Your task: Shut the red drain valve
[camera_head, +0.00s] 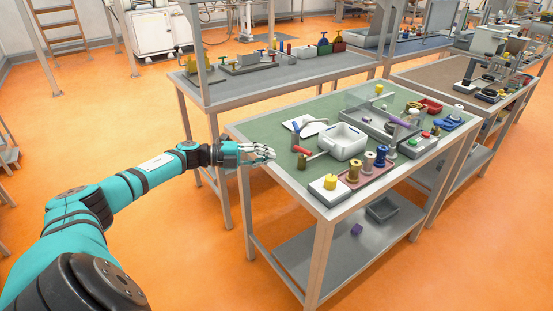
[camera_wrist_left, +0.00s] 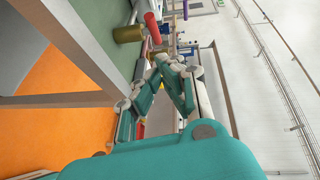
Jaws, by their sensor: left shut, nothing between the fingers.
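A valve with a red handle (camera_head: 302,150) and a brass-coloured body (camera_head: 302,161) stands on the green top of the near table, close to its left edge. In the left wrist view, the red handle (camera_wrist_left: 152,28) and the brass body (camera_wrist_left: 128,34) show near the top, beyond the fingers. My left gripper (camera_head: 272,153) is at the left edge of the table, left of the valve and apart from it. Its fingers are shut and empty; they also show in the left wrist view (camera_wrist_left: 172,64). My right gripper is not in view.
A white bin (camera_head: 343,143) stands right of the valve. A yellow-topped block (camera_head: 330,183) and a pink tray (camera_head: 352,182) with spools are at the table's front. A clear-walled box (camera_head: 385,122) is behind. The green top around the valve's left is bare.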

